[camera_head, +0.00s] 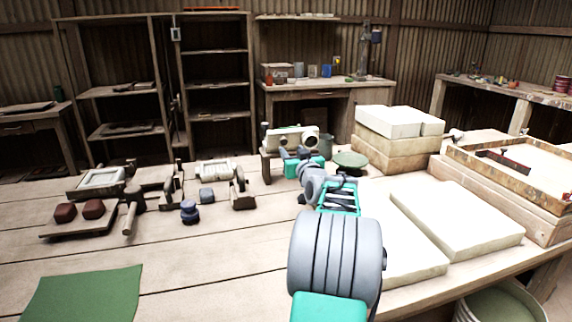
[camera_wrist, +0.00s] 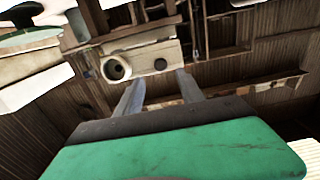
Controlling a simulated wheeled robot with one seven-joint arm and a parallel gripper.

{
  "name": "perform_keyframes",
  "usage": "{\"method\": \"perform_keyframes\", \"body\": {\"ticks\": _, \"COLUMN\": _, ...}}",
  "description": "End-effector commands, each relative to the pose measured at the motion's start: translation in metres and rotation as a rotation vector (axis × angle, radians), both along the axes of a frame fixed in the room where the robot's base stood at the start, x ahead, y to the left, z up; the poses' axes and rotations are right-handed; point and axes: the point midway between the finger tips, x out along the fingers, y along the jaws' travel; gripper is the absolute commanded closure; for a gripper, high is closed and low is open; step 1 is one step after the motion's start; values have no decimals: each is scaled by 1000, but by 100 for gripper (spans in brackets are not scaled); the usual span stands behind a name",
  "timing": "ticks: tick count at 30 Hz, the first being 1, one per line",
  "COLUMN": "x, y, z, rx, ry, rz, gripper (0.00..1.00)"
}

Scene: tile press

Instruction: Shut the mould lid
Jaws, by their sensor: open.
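A cream block (camera_head: 292,137) with round fittings on its face stands at the back of the table on a dark wooden frame (camera_head: 270,163). It looks like the raised mould lid, but I cannot be sure. In the wrist view the cream plate (camera_wrist: 152,58) shows a pale ring and a dark round hole. My gripper (camera_wrist: 158,84) is open, with its two fingers pointing toward the plate and nothing between them. In the head view my arm reaches to just in front of the block and hides part of the frame. Whether the fingers touch the plate is unclear.
White slabs (camera_head: 455,222) and stacked blocks (camera_head: 388,147) lie right of my arm. A round green disc (camera_head: 350,159) is close by. Left are a roller device (camera_head: 215,171), blue weights (camera_head: 190,211) and a board with red lumps (camera_head: 80,220). The front-left table is mostly clear besides a green mat (camera_head: 85,295).

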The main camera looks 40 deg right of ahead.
Motion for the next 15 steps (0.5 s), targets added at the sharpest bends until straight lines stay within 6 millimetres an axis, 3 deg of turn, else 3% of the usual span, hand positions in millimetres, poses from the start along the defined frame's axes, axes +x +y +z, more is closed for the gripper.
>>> {"method": "perform_keyframes", "body": {"ticks": 9, "x": 49, "y": -27, "z": 3, "rx": -2, "ry": -2, "rz": 1, "gripper": 55}}
{"method": "perform_keyframes", "body": {"ticks": 15, "x": 65, "y": -36, "z": 4, "rx": -2, "ry": -1, "rz": 0, "gripper": 55}}
